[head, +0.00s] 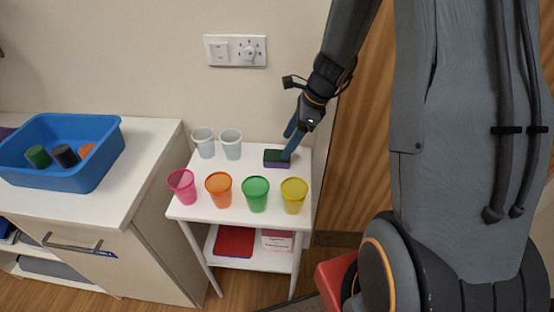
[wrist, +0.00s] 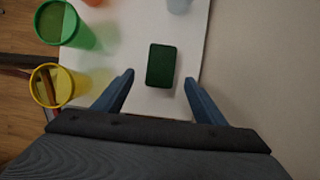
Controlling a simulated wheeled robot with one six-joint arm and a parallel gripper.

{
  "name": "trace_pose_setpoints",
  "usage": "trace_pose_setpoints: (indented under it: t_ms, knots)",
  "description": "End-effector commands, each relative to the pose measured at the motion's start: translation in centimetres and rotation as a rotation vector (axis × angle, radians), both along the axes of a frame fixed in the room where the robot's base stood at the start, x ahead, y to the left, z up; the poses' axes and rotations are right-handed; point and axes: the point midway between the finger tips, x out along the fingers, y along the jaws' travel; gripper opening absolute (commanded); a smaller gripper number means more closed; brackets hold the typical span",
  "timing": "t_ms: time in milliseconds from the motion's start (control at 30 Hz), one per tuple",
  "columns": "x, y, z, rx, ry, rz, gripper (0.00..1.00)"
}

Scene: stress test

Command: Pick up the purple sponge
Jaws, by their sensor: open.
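The purple sponge (head: 271,164) has a dark green top and lies on the small white table (head: 237,203), toward its back right. In the wrist view the sponge (wrist: 161,65) shows its dark green top face, ahead of and between my fingers. My gripper (head: 289,141) is above the sponge and its fingers partly cover it in the head view. In the wrist view my gripper (wrist: 158,80) has its two blue fingers apart with nothing between the tips. I cannot tell the exact height of the tips above the sponge.
Pink (head: 182,187), orange (head: 219,189), green (head: 256,194) and yellow (head: 293,196) cups line the table's front. Two pale cups (head: 204,143) (head: 231,144) stand behind, left of the sponge. The wall (head: 280,100) is close behind. A blue bin (head: 75,178) sits on the left counter.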

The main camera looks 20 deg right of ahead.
Motion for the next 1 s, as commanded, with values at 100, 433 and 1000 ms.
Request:
trace_pose_setpoints:
  t_ms: [100,433,1000]
  knots:
    - [0.1,0.5,-1.2,0.000,0.003,0.002,0.65]
    - [0.8,1.8,-4.2,-0.002,0.003,0.006,0.65]
    - [1.2,2.6,-6.3,-0.003,-0.002,0.006,0.51]
